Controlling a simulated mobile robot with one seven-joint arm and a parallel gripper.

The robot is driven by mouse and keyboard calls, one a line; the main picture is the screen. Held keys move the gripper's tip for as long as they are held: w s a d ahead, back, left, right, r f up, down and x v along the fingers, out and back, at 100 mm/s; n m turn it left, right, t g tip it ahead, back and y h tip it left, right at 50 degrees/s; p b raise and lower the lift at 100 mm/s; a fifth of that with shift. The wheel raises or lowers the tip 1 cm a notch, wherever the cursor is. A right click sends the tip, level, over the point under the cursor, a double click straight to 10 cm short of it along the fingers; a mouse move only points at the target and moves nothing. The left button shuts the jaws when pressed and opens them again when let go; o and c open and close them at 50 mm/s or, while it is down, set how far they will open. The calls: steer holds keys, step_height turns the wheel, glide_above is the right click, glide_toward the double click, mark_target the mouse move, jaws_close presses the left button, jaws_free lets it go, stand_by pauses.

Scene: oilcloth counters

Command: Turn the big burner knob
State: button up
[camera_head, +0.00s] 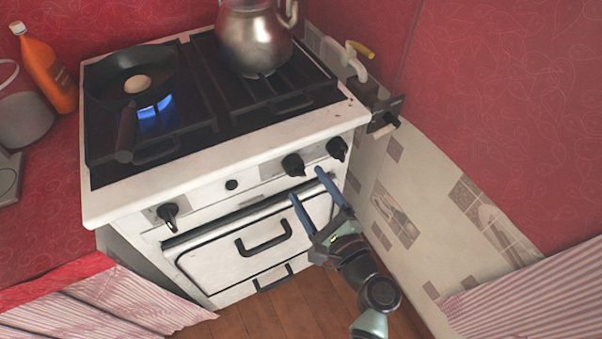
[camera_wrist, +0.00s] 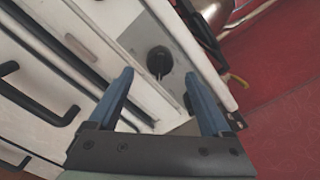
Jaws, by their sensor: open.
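The white stove (camera_head: 130,200) has black knobs along its front panel: a left knob (camera_head: 168,214), a middle-right knob (camera_head: 293,165) and a far-right knob (camera_head: 337,149). I cannot tell which one is the big burner knob. My gripper (camera_head: 307,183) is open and empty, just below the two right knobs. In the wrist view, one round black knob (camera_wrist: 159,61) lies ahead, between and beyond the blue fingertips (camera_wrist: 158,74). Its grip bar points roughly along the fingers. Another dark part shows partly hidden behind the right finger. No contact with a knob is visible.
A frying pan (camera_head: 112,92) holding a round item sits over a blue flame (camera_head: 155,114). A metal kettle (camera_head: 257,40) stands on the right burners. The oven handle (camera_head: 265,246) juts out below the panel. A tiled wall (camera_head: 400,205) and pipe valve (camera_head: 384,122) are close at right.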

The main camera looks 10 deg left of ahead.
steer(key=v, duration=0.8)
stand_by(1.0)
steer(key=w+a+r+n+t+h, duration=0.1)
steer(key=w+r+n, duration=0.3)
steer(key=r, duration=0.5)
steer(key=w+r+n+t+h, duration=0.15)
steer(key=r+n, duration=0.35)
steer(key=r, duration=0.5)
steer(key=w+a+r+n+t+h, duration=0.15)
steer(key=w+r+n, duration=0.3)
steer(key=r, duration=0.45)
steer(key=s+d+r+n+t+h, duration=0.1)
steer(key=s+r+n+t+h, duration=0.15)
steer(key=s+r, duration=0.45)
steer(key=s+r+n+t+h, duration=0.2)
steer(key=s+r+t, duration=0.1)
steer(key=r, duration=0.9)
steer(key=s+d+r+n+t+h, duration=0.1)
steer(key=s+r+n+t+h, duration=0.15)
steer(key=s+r, duration=0.45)
step_height(320, 180, up, 20)
steer(key=w+p, duration=0.1)
steer(key=p, duration=1.7)
steer(key=shift+w+r+t+p, duration=0.15)
steer(key=shift+w+t+p, duration=0.15)
steer(key=shift+w+t, duration=0.1)
steer(key=shift+m, duration=0.25)
